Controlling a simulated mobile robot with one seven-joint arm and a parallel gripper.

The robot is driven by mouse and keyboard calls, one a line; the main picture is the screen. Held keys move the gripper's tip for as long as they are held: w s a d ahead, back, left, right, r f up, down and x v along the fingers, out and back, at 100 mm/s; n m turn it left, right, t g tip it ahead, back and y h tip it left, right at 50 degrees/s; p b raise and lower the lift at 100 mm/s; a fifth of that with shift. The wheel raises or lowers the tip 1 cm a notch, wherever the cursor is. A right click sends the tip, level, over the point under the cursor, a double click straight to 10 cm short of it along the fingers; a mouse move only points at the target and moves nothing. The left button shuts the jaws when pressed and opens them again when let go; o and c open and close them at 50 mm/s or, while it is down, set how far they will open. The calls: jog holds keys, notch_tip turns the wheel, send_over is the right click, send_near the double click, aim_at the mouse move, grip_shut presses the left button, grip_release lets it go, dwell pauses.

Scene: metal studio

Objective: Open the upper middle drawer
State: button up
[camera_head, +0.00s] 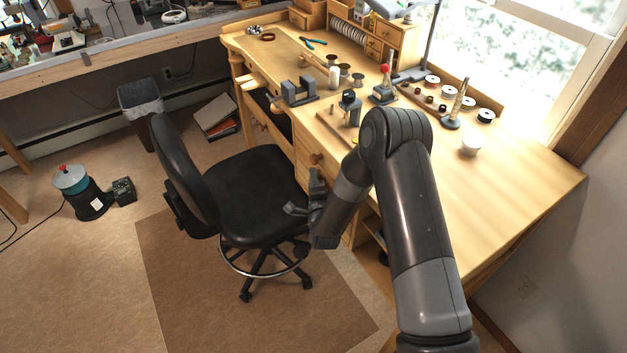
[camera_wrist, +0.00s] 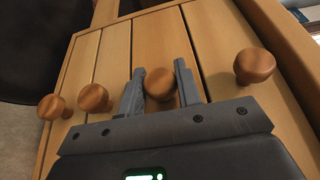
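The desk's drawer stack fills the wrist view, turned sideways, with the tabletop edge at right. The upper middle drawer (camera_wrist: 155,40) is second from the tabletop and looks closed. Its round wooden knob (camera_wrist: 160,84) lies between the two fingers of my gripper (camera_wrist: 159,68). The fingers are apart, one on each side of the knob; I cannot tell whether they touch it. In the head view my gripper (camera_head: 303,195) is beside the desk front, below the top drawer's knob (camera_head: 316,159). My arm hides most of the drawer fronts there.
The top drawer's knob (camera_wrist: 254,66) and two lower knobs (camera_wrist: 95,97) (camera_wrist: 50,107) flank the middle one. A black office chair (camera_head: 250,190) stands close to the left of my gripper. The workbench top (camera_head: 500,185) carries tools and spools.

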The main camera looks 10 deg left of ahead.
grip_shut()
jog(key=shift+s+a, duration=0.1)
jog(key=s+a, duration=1.9)
jog(key=shift+s+a, duration=0.35)
jog(key=shift+s, duration=0.05)
jog(key=o, duration=0.5)
grip_release()
jog(key=shift+o, duration=0.2)
jog(key=v, duration=1)
jog(key=shift+s+d, duration=0.15)
jog(key=shift+s, duration=0.25)
